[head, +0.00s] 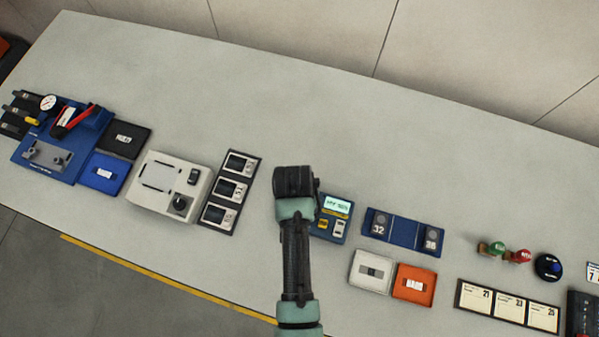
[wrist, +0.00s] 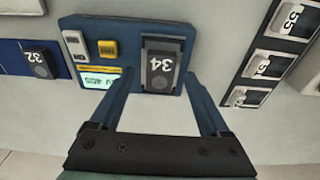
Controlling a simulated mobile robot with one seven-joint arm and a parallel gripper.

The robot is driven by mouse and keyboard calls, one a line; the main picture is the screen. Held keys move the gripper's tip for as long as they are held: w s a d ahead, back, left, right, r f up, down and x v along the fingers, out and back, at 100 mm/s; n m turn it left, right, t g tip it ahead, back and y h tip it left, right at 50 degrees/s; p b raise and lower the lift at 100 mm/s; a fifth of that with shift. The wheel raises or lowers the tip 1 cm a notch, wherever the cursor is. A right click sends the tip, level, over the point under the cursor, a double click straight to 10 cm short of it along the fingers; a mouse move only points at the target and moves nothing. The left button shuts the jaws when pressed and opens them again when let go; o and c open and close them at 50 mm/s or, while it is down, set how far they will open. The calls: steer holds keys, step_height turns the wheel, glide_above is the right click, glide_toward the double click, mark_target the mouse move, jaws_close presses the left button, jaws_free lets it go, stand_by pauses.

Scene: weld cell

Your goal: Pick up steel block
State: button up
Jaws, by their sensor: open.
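A dark grey steel block marked 34 (wrist: 160,68) sits on the blue instrument (wrist: 125,29) with a lit display, in the wrist view. Two similar grey blocks, marked 32 (head: 379,225) and 36 (head: 431,239), stand on a blue rack (head: 405,231) in the head view; the 32 block also shows at the left of the wrist view (wrist: 41,66). My gripper (wrist: 154,77) is open and empty. Its fingers reach toward the instrument on either side of the 34 block, apparently above it. In the head view my arm hides the 34 block.
A white tray (head: 357,283) and an orange tray (head: 401,292) lie to the right, near the front. The table (head: 270,95) is clear behind.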

steer(key=shift+f, duration=0.45)
steer(key=shift+w+r, duration=0.1)
jaws_close()
